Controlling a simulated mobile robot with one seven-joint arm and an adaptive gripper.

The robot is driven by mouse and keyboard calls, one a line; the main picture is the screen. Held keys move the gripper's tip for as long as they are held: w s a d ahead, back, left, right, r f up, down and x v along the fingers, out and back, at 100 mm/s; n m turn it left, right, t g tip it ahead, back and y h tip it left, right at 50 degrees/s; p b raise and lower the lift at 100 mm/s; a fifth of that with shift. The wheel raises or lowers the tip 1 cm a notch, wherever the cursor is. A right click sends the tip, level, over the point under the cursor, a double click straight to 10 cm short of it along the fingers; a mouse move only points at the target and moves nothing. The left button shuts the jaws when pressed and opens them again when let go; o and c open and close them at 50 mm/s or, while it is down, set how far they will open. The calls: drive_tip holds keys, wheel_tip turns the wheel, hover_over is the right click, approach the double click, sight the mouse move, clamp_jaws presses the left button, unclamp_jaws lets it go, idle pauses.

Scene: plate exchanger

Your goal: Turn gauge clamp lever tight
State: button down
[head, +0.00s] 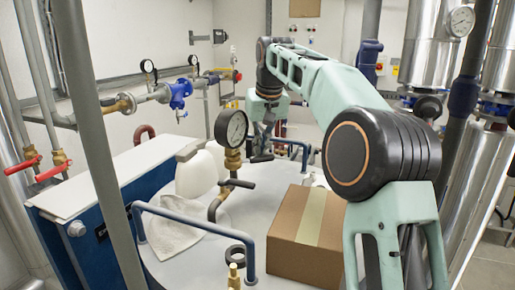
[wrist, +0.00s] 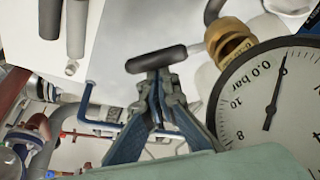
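The pressure gauge (head: 231,128) has a white dial and black rim and stands on a brass fitting (head: 232,160). In the wrist view, the gauge (wrist: 270,100) fills the right side, with the brass fitting (wrist: 230,42) at its upper left. A black clamp lever (head: 262,158) sticks out right of the fitting. In the wrist view, the lever (wrist: 140,62) is a rounded bar lying across my fingertips. My gripper (head: 266,148) is right of the gauge. In the wrist view, my gripper (wrist: 160,80) has its fingertips drawn together at the lever. The exact contact is partly hidden.
A cardboard box (head: 305,237) stands on the pale surface right of the gauge pipe. A blue rail (head: 195,224) runs in front. A second black handle (head: 237,183) is low on the pipe, and a white cloth (head: 172,232) lies left of it.

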drive_tip(key=s+m, duration=0.1)
drive_tip(key=s+m+h, duration=0.1)
drive_tip(key=m, duration=0.1)
drive_tip(key=shift+s+d+m, duration=0.3)
drive_tip(key=shift+s+d, duration=0.05)
drive_tip(key=shift+s, duration=1.35)
drive_tip(key=shift+s+f, duration=0.15)
